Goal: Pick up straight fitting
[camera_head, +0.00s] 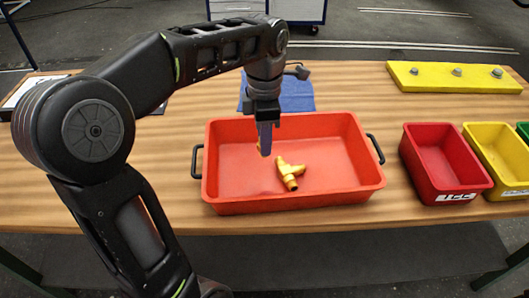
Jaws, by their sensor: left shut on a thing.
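My left gripper (265,150) points down over the red-orange tray (335,195), its fingers close together. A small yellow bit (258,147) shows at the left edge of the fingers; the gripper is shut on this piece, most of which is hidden. I take it for the straight fitting, but its shape cannot be made out. A yellow branched fitting (290,173) lies in the tray just right of and below the fingertips. My right gripper is out of view.
The tray has black handles (376,149) at its sides. A blue cloth (298,95) lies behind it. A red bin (445,165) and a yellow bin (500,160) stand to the right. A yellow board (430,80) with metal bolts lies at the back right.

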